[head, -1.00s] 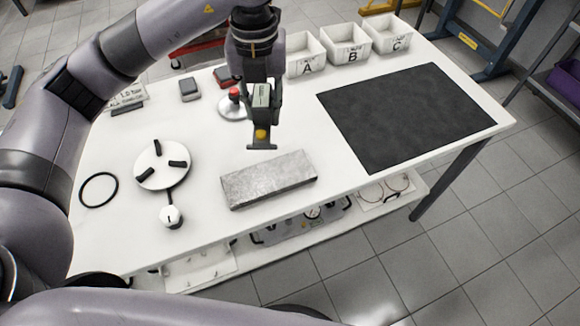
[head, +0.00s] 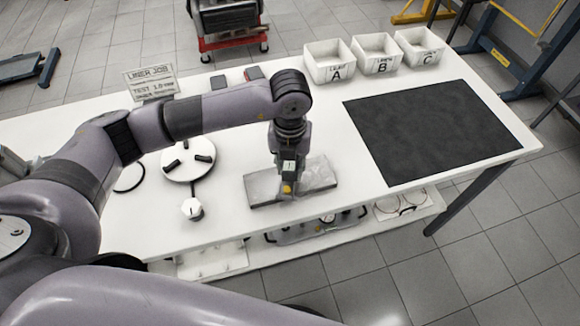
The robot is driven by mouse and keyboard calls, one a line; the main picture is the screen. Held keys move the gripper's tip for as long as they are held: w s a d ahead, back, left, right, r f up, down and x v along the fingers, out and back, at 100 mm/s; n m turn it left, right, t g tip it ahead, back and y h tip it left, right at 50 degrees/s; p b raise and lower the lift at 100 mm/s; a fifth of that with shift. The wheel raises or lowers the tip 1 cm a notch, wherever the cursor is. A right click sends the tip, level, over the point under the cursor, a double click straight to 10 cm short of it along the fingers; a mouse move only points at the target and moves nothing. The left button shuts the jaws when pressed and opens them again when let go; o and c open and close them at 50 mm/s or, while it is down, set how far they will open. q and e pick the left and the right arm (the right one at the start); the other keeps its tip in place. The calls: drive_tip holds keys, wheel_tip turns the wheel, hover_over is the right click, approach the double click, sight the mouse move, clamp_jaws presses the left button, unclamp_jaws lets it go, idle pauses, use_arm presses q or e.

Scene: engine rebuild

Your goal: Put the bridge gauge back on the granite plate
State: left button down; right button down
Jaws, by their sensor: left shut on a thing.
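The granite plate (head: 320,173) is a grey slab lying on the white table near its front edge. My left gripper (head: 288,172) points down over the middle of the plate. It is shut on the bridge gauge (head: 287,189), a small dark piece with a yellow spot. The gauge is in front of the slab's surface in the picture. Whether its foot touches the slab or hangs just above it, I cannot tell. The gripper and wrist hide part of the gauge and plate. My right gripper is not in view.
A black mat (head: 432,130) lies to the right, with bins A (head: 329,62), B (head: 376,54) and C (head: 421,48) behind it. A round white fixture (head: 188,160), a white knob (head: 192,208) and a black ring (head: 128,178) are left. A sign (head: 149,83) stands at the back.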

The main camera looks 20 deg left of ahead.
use_arm(q)
drive_tip(key=shift+f, duration=0.75)
drive_tip(key=shift+f, duration=0.1)
drive_tip(key=c, duration=1.8)
unclamp_jaws()
drive_tip(key=o, duration=0.5)
